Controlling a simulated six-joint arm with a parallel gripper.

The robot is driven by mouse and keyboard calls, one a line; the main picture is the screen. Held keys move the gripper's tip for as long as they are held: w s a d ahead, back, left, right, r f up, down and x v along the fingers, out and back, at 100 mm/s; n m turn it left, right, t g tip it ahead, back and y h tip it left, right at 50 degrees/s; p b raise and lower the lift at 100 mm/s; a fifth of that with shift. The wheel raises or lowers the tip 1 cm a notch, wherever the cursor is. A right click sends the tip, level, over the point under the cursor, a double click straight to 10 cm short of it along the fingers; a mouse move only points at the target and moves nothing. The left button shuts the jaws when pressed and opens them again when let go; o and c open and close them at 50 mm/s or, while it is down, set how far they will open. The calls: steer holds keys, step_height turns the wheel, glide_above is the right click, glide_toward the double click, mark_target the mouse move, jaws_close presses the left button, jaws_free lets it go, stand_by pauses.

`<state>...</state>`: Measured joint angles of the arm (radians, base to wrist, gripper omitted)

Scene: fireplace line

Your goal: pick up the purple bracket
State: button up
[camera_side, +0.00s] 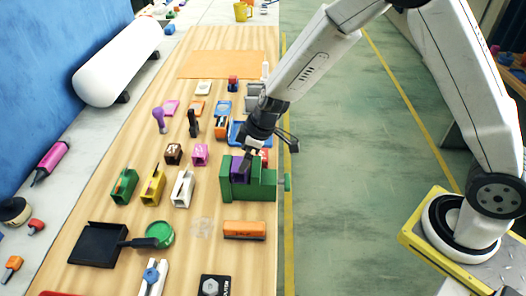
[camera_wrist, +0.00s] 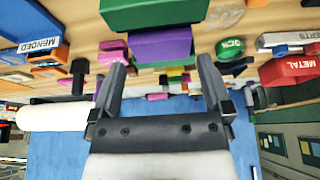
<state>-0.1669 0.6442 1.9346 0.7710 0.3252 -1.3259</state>
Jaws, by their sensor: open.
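The purple bracket (camera_side: 238,168) sits at the left part of the green vise (camera_side: 262,180) on the wooden bench. In the wrist view the bracket (camera_wrist: 160,43) is a purple block beside the green vise (camera_wrist: 152,14). My gripper (camera_side: 247,157) is over the vise, close to the bracket, and partly covers it in the side view. In the wrist view my gripper (camera_wrist: 161,68) has its two fingers apart, with the bracket's purple face beyond the gap between them. I cannot tell whether a finger touches it.
A pink bracket (camera_side: 200,154) and a brown one (camera_side: 173,153) stand left of the vise. An orange block (camera_side: 244,230) lies in front of the vise. Blue trays (camera_side: 237,131) are behind it.

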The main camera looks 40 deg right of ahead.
steer(key=shift+x, duration=2.25)
steer(key=shift+c, duration=0.2)
steer(key=c, duration=1)
steer(key=shift+r, duration=0.1)
step_height(320, 180, up, 18)
